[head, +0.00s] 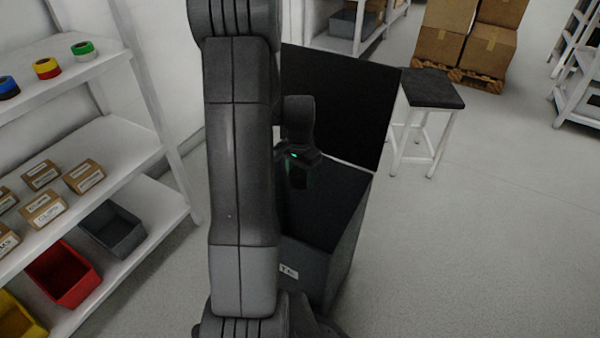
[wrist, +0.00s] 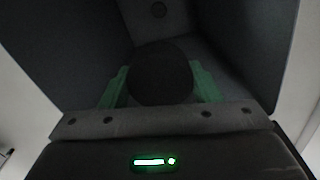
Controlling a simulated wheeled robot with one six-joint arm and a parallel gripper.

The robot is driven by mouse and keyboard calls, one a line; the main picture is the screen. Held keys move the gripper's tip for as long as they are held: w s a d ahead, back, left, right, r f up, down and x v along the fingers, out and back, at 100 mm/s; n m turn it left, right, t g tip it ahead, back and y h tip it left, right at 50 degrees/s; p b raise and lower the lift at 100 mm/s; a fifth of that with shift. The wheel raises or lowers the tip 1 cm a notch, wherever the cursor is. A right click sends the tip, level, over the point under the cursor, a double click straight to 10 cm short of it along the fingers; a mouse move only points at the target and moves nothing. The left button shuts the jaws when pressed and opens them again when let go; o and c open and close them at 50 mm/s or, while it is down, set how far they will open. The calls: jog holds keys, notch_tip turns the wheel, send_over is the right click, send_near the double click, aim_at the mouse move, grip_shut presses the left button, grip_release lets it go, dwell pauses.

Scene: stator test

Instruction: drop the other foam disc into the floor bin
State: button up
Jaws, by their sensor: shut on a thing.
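My gripper (head: 299,176) points down into the mouth of the dark grey floor bin (head: 352,235), whose black lid (head: 340,90) stands open behind it. In the wrist view its green fingers (wrist: 160,84) are shut on a dark round foam disc (wrist: 160,72), one finger at each side. The disc is held above the bin's floor, with the bin's walls around it. My arm hides the left part of the bin in the head view.
A white shelf (head: 120,150) on the left holds tape rolls (head: 46,67), small cartons (head: 84,177) and a red tray (head: 62,273). A stool (head: 432,88) stands right of the bin, with cartons (head: 487,50) on a pallet behind.

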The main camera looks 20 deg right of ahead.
aim_at(300, 173)
notch_tip(300, 173, down, 2)
jog(key=shift+f+b, duration=0.1)
jog(key=shift+b, duration=0.4)
jog(key=o, duration=1)
jog(key=shift+o, duration=0.2)
notch_tip(300, 173, up, 14)
jog(key=p, duration=0.4)
jog(key=shift+f, duration=0.1)
